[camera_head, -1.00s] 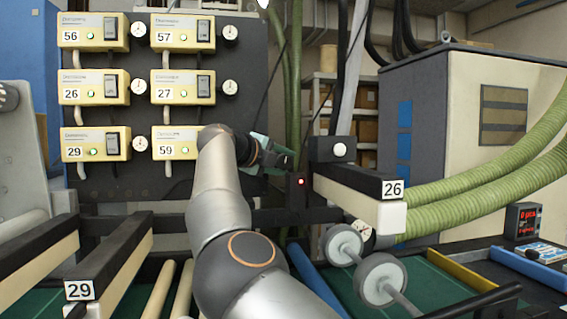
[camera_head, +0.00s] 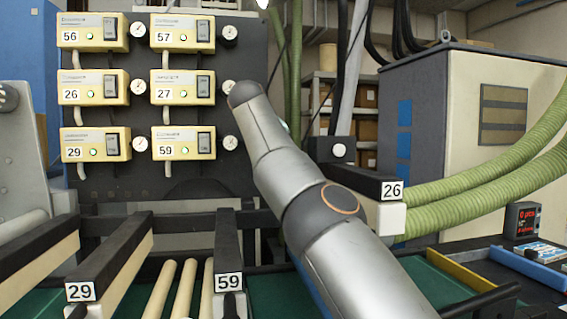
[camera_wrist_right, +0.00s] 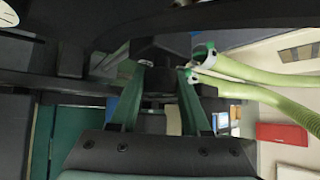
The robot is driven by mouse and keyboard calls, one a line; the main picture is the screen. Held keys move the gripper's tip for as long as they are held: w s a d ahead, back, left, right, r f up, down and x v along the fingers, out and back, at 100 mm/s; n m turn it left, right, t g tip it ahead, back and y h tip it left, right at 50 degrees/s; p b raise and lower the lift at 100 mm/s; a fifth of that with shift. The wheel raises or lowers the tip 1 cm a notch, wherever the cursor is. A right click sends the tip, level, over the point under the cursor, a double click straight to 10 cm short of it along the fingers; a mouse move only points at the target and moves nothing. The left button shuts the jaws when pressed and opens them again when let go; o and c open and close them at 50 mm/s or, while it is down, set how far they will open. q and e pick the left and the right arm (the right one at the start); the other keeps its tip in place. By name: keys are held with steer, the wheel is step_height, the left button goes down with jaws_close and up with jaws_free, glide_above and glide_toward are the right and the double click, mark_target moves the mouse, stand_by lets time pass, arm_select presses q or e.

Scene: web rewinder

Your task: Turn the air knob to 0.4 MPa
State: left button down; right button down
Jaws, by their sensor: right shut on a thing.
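In the right wrist view my right gripper (camera_wrist_right: 160,78) is shut on a dark knob-like piece (camera_wrist_right: 156,72) below a black block. Its green fingers lie on either side of the piece. This appears to be the air knob, but no scale or pressure reading is legible there. In the head view my right arm comes up from the lower right and hides most of its gripper; only a small teal bit shows beside the arm. My left gripper is not in view.
A dark panel (camera_head: 190,190) carries numbered yellow boxes with small gauges. Right of my arm stand a black box with a white dial (camera_head: 339,150) and the bar labelled 26 (camera_head: 365,183). Green hoses (camera_head: 470,195) run to the right. The bar labelled 59 (camera_head: 228,250) is in front.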

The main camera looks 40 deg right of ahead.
steer(key=shift+r+y, duration=0.1)
steer(key=shift+y, duration=0.2)
stand_by(0.4)
steer(key=shift+c, duration=1.9)
jaws_free()
steer(key=shift+s+a, duration=0.1)
steer(key=v, duration=1.2)
steer(key=shift+s, duration=0.2)
